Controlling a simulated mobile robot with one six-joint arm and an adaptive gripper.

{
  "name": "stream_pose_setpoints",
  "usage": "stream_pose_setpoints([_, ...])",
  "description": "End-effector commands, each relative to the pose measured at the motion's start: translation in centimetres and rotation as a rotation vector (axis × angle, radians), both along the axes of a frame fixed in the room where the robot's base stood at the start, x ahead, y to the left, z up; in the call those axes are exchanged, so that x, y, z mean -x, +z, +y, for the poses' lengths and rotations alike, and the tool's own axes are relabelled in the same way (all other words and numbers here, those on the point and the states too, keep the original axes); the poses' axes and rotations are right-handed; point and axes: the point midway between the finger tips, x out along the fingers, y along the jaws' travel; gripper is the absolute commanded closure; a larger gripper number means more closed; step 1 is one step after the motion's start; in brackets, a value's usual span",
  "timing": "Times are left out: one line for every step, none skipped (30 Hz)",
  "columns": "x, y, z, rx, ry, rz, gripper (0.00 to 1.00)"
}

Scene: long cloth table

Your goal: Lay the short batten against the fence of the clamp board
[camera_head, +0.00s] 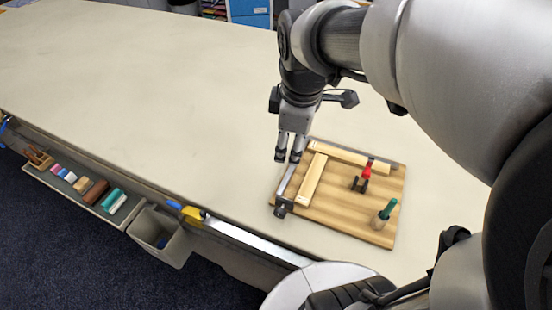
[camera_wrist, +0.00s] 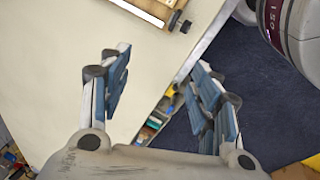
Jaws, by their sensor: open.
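The wooden clamp board (camera_head: 340,215) lies near the table's front edge in the head view. A shorter pale batten (camera_head: 312,181) lies flat on its left part, beside and apart from a metal strip (camera_head: 288,180) along the left edge. A longer pale wooden bar (camera_head: 352,155) runs along the back edge beside a grey strip; I cannot tell which of these is the fence. My gripper (camera_head: 288,157) is open above the board's back left corner. In the wrist view my gripper (camera_wrist: 160,62) has nothing between its fingers. The board's corner (camera_wrist: 150,8) shows at the top there.
A red-handled clamp (camera_head: 368,170) and a green-handled clamp (camera_head: 387,210) stand on the board. The cloth table (camera_head: 150,90) is clear to the left. A tray of colored items (camera_head: 85,190) and a grey bin (camera_head: 158,236) hang along its front edge.

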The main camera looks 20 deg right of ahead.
Motion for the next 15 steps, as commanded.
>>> stream_pose_setpoints([1.7, 1.0, 1.3, -0.027, -0.097, -0.033, 0.43])
stream_pose_setpoints([2.7, 1.3, 1.9, -0.048, -0.165, -0.049, 0.43])
stream_pose_setpoints([4.0, 1.7, 2.7, -0.077, -0.256, -0.069, 0.43])
stream_pose_setpoints([5.0, 1.9, 3.2, -0.1, -0.324, -0.086, 0.43])
stream_pose_setpoints([5.9, 2.1, 3.7, -0.124, -0.389, -0.1, 0.43])
stream_pose_setpoints([7.1, 2.2, 4.3, -0.155, -0.472, -0.117, 0.43])
stream_pose_setpoints([8.0, 2.2, 4.7, -0.179, -0.529, -0.129, 0.43])
stream_pose_setpoints([8.8, 2.2, 5.1, -0.203, -0.586, -0.139, 0.43])
stream_pose_setpoints([9.7, 2.2, 5.5, -0.231, -0.652, -0.151, 0.43])
stream_pose_setpoints([10.3, 2.1, 5.7, -0.251, -0.697, -0.158, 0.43])
stream_pose_setpoints([10.8, 2.0, 5.9, -0.269, -0.738, -0.164, 0.43])
stream_pose_setpoints([11.4, 1.9, 6.2, -0.29, -0.784, -0.171, 0.43])
stream_pose_setpoints([11.8, 1.8, 6.3, -0.304, -0.812, -0.175, 0.43])
stream_pose_setpoints([12.1, 1.8, 6.4, -0.315, -0.837, -0.178, 0.43])
stream_pose_setpoints([12.4, 1.7, 6.5, -0.327, -0.863, -0.18, 0.43])
